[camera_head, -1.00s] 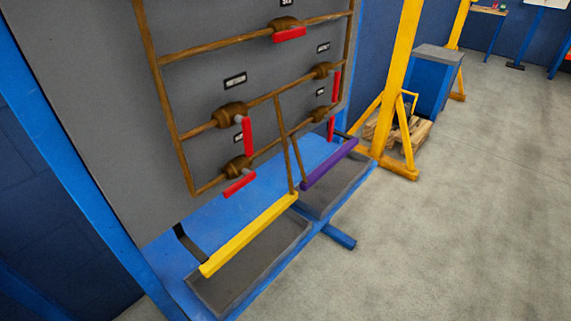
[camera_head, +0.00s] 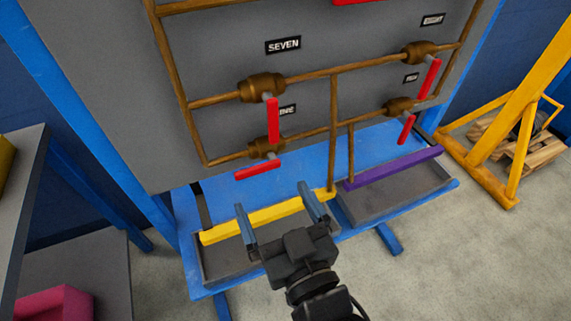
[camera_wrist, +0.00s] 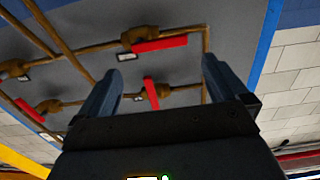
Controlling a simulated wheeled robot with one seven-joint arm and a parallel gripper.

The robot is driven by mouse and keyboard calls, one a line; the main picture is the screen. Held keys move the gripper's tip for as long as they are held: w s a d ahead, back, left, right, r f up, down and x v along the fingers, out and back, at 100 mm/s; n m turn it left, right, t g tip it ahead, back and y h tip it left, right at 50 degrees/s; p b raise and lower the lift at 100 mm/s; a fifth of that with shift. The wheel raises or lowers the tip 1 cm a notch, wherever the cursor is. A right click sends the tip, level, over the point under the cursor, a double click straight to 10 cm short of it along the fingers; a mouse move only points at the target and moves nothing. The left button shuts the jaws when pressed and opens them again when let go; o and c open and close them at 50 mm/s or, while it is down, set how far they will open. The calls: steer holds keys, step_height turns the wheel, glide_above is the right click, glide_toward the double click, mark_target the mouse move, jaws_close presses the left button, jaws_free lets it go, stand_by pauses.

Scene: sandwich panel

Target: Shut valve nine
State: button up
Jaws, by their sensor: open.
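Valve nine (camera_head: 264,149) is the brown valve at the lower left of the pipework, below the SEVEN label. Its red handle (camera_head: 257,170) points left, nearly level and roughly along its pipe. Its label (camera_head: 288,110) is partly hidden by the hanging red handle of valve seven (camera_head: 272,120). In the wrist view, which looks upside down, valve nine's handle (camera_wrist: 160,44) shows at the top, beyond the fingertips. My gripper (camera_head: 279,208) is open and empty, in front of the yellow bar and below valve nine, apart from the handle. It also frames the wrist view (camera_wrist: 160,72).
A yellow bar (camera_head: 265,216) and a purple bar (camera_head: 393,168) run above grey trays at the panel's foot. Two other valves (camera_head: 420,53) with hanging red handles are on the right. A grey table (camera_head: 22,190) stands at the left. Floor is clear at lower right.

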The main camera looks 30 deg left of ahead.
mark_target(259, 169)
steer(key=x, duration=0.7)
steer(key=shift+w, duration=0.15)
steer(key=c, duration=1.2)
